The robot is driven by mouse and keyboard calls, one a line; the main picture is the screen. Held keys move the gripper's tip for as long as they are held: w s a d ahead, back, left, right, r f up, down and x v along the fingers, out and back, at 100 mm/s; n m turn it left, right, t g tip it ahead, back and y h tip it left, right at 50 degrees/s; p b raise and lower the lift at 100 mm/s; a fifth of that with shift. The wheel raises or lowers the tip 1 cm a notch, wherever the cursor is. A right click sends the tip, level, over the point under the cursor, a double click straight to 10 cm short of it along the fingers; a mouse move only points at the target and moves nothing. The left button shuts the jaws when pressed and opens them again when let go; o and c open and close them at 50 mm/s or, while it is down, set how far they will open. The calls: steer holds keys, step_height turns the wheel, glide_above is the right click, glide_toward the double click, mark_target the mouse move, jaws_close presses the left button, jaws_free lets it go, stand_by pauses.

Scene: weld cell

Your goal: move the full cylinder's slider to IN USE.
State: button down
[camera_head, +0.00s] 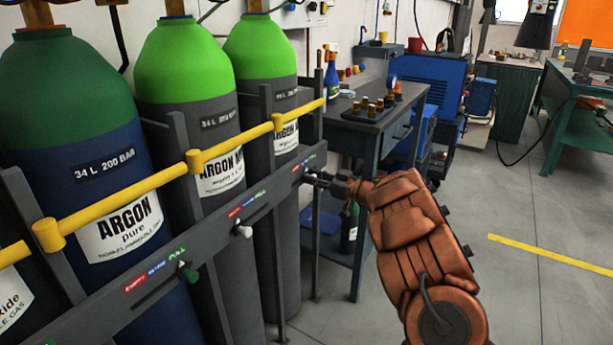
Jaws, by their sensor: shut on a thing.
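The grey rail (215,252) carries slider scales with red, blue and green labels. The left slider's green knob (190,274) is at the FULL end. My gripper (312,179) is at the right scale, shut on the right slider's knob. The fingers hide that knob, so its exact position cannot be told.
A yellow bar (130,194) runs across the cylinders above the rail. A grey bench (350,122) with a spray bottle (332,78) and small brass-coloured parts stands just behind my gripper. The floor to the right is clear, with a yellow line (550,254).

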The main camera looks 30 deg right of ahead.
steer(key=shift+d, duration=0.25)
steer(key=c, duration=1)
jaws_free()
steer(key=shift+a, duration=0.25)
steer(key=shift+o, duration=0.2)
steer(key=shift+s+d, duration=0.1)
steer(key=v, duration=1.1)
steer(key=shift+s, duration=0.35)
steer(key=shift+d, duration=0.1)
